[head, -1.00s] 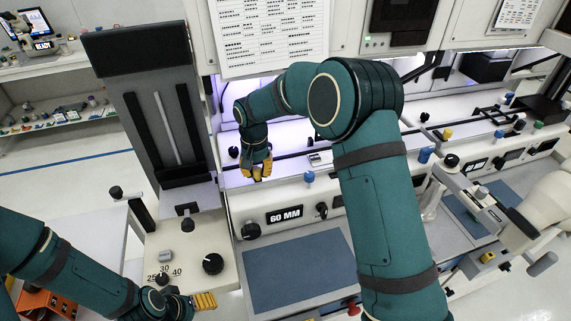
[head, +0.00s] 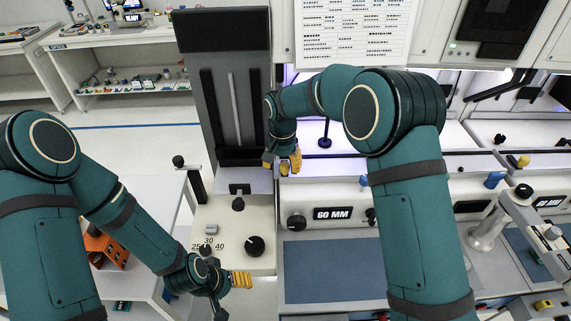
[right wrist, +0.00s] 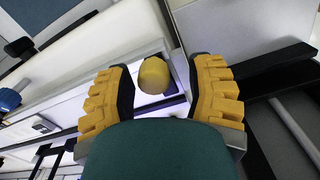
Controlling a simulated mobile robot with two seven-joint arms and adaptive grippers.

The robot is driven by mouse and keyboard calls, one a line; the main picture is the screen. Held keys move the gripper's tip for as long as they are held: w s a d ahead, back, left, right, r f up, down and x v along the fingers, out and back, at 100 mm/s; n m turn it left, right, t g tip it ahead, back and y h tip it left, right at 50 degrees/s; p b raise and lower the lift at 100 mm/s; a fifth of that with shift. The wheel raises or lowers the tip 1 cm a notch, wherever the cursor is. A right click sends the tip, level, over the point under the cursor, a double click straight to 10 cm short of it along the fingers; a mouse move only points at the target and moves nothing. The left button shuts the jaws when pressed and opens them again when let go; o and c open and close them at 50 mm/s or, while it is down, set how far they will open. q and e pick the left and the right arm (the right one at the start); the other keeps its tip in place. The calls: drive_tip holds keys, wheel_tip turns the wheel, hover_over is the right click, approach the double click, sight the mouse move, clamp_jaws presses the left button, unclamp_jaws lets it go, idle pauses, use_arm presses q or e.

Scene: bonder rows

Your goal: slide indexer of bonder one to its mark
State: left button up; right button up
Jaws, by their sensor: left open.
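Bonder one's front panel carries a "60 MM" display (head: 332,214) with a black knob (head: 297,222) to its left. The rail behind it runs left to right. My right gripper (head: 283,160) is at the left end of this rail, pointing down. In the right wrist view its fingers (right wrist: 160,95) stand open on either side of a yellow knob (right wrist: 154,76), with gaps visible. I cannot tell for sure that this knob is the indexer's; its mark cannot be made out. My left gripper (head: 238,281) is open and low, beside the control panel's "25 30 40" dial (head: 206,250).
A dark upright panel (head: 224,40) with a slotted face stands just left of my right gripper. A blue knob (head: 363,181) sits right along the panel top. A blue mat (head: 330,270) lies in front. A pale arm-like device (head: 530,230) stands at the right.

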sight(283, 164)
drive_tip(key=shift+d, duration=0.1)
drive_tip(key=shift+r, duration=0.3)
wheel_tip(283, 164, up, 11)
drive_tip(key=shift+r, duration=0.2)
idle(0.7)
